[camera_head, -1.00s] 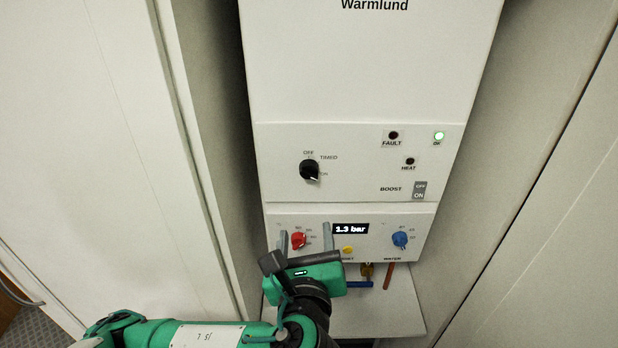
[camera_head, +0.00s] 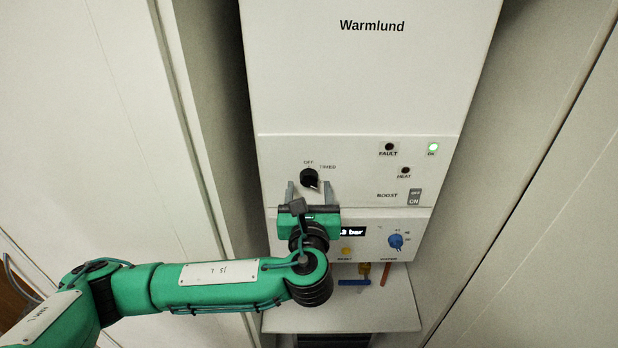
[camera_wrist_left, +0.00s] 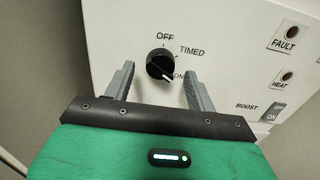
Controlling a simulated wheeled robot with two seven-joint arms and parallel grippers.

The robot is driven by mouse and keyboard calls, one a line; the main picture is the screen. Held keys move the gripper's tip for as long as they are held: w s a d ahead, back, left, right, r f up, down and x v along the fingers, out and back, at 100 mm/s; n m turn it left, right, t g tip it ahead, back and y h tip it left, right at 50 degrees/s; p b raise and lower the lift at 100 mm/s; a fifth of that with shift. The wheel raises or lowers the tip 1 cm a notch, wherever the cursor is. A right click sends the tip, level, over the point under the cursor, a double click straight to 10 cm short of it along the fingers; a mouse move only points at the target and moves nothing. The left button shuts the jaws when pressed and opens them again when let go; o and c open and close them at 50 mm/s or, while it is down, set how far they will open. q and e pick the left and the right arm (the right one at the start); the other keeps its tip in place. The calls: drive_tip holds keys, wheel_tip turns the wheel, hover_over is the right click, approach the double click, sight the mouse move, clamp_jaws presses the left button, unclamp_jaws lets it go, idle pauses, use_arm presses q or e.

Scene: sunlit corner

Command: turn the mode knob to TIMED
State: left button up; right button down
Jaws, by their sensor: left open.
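The black mode knob (camera_head: 310,179) is on the white Warmlund boiler panel, with OFF, TIMED and ON printed around it. In the left wrist view the knob (camera_wrist_left: 160,64) has its white mark pointing to the lower right, at ON. My left gripper (camera_head: 309,188) is open, with its fingertips just below and to either side of the knob. The wrist view shows a gap between the knob and each finger (camera_wrist_left: 158,72); I cannot tell how far the tips are from the panel. My right gripper is not in view.
The BOOST switch (camera_head: 414,197) and the FAULT (camera_head: 389,147), HEAT (camera_head: 405,170) and lit green OK (camera_head: 433,147) lamps are to the right. Below are a blue knob (camera_head: 396,241), yellow button (camera_head: 346,251) and pressure display (camera_head: 352,231). Walls stand close on both sides.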

use_arm(q)
drive_tip(key=shift+w, duration=0.85)
drive_tip(key=shift+c, duration=0.3)
drive_tip(key=c, duration=0.9)
drive_tip(key=shift+c, duration=0.2)
